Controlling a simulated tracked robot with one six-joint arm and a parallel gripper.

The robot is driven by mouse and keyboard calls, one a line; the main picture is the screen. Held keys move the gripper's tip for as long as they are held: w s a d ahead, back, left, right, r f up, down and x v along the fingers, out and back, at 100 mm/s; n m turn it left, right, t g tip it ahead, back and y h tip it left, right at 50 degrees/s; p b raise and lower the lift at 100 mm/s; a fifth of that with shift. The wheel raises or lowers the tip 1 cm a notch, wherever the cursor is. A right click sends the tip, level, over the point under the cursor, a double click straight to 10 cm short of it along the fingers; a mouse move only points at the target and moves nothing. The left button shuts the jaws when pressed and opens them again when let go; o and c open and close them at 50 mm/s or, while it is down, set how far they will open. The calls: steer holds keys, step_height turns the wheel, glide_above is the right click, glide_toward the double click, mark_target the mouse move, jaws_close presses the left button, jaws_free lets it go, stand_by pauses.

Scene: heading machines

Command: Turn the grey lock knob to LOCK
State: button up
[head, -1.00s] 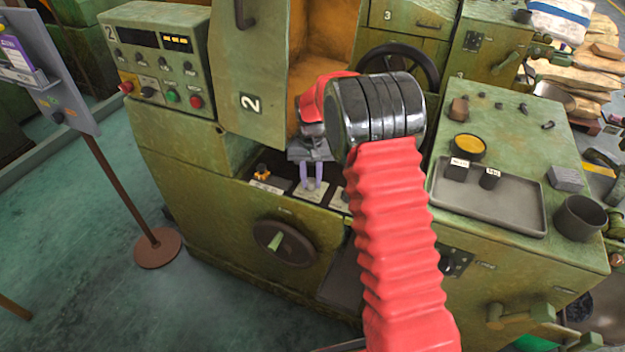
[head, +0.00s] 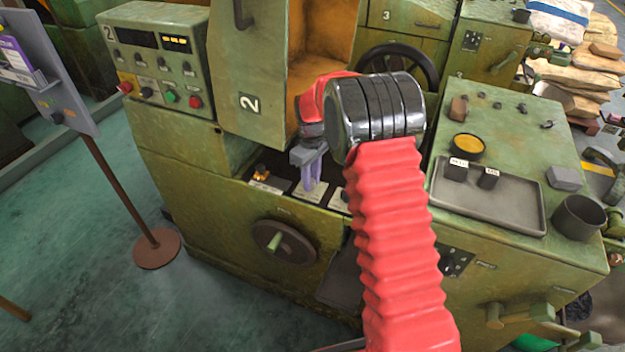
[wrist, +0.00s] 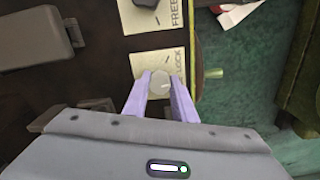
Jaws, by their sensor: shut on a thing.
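The grey lock knob (wrist: 160,82) sits on a pale plate (wrist: 160,63) with the word LOCK printed along its right side in the wrist view. A short light mark shows on the knob's top; I cannot tell exactly which way it points. My gripper (wrist: 160,90) has its two lilac fingers on either side of the knob, shut on it. In the head view my gripper (head: 312,192) reaches down to the middle plate of the machine's dark ledge. There the fingers and wrist hide the knob.
An orange-topped control (head: 261,170) stands left of my gripper in the head view. A handwheel (head: 284,242) is below the ledge. The machine's guard door (head: 248,75) hangs close behind.

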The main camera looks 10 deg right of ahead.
steer(key=n, duration=0.6)
steer(key=shift+n, duration=0.3)
steer(key=n, duration=0.5)
steer(key=shift+n, duration=0.3)
steer(key=shift+a, duration=0.1)
steer(key=o, duration=1)
steer(key=shift+o, duration=0.2)
steer(key=shift+w+r, duration=0.1)
steer(key=shift+r, duration=0.35)
step_height(320, 180, up, 13)
